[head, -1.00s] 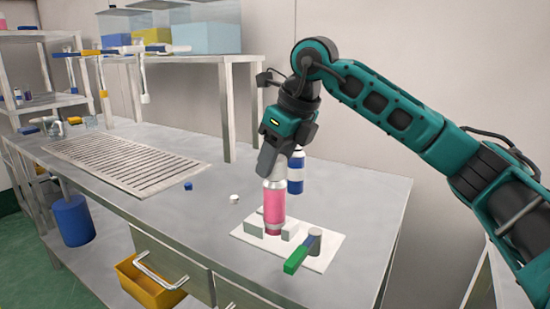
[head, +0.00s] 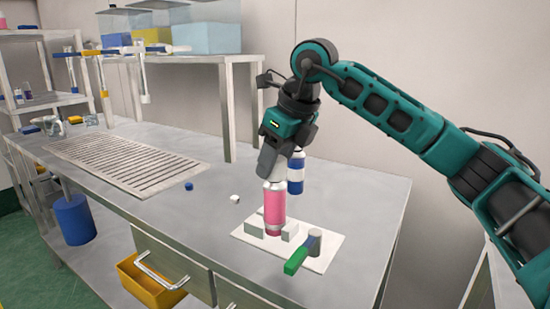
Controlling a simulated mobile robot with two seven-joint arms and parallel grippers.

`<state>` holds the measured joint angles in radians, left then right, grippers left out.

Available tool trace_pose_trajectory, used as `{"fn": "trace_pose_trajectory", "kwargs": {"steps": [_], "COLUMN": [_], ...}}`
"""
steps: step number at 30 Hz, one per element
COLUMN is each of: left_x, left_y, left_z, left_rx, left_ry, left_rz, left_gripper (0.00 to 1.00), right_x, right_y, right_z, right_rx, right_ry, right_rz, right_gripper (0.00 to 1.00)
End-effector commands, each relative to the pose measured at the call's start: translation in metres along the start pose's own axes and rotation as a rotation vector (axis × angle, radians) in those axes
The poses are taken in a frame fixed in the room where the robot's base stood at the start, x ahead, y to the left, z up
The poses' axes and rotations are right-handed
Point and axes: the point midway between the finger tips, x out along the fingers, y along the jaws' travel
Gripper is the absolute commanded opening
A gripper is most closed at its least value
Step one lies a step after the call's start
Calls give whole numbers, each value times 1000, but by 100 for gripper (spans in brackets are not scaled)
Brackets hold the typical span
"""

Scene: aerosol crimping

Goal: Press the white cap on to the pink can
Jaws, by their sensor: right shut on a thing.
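The pink can (head: 274,207) stands upright at the fixture board (head: 322,262), its base among light blocks. My right gripper (head: 270,172) points down over its top and is shut on the can's upper end; the fingers hide most of the can's top. A small white cap (head: 235,198) lies on the table to the left of the board, apart from the can. My left gripper is not in view.
A blue and white can (head: 296,175) stands just behind the gripper. A blue cap (head: 189,187) lies further left. The table right of the board is clear.

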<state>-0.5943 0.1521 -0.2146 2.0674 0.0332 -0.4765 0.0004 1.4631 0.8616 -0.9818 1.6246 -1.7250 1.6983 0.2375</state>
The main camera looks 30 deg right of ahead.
Motion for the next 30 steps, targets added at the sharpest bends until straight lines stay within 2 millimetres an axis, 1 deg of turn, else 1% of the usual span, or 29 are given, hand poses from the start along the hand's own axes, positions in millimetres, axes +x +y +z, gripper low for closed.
{"fn": "trace_pose_trajectory", "kwargs": {"steps": [27,28,30], "left_x": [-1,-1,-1], "left_y": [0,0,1], "left_z": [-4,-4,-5], "left_rx": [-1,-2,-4], "left_ry": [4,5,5], "left_rz": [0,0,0], "left_gripper": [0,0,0], "right_x": [0,0,0], "right_y": [0,0,0], "right_z": [0,0,0], "right_rx": [0,0,0], "right_ry": [0,0,0], "right_rz": [0,0,0], "right_gripper": [18,49,56]}}
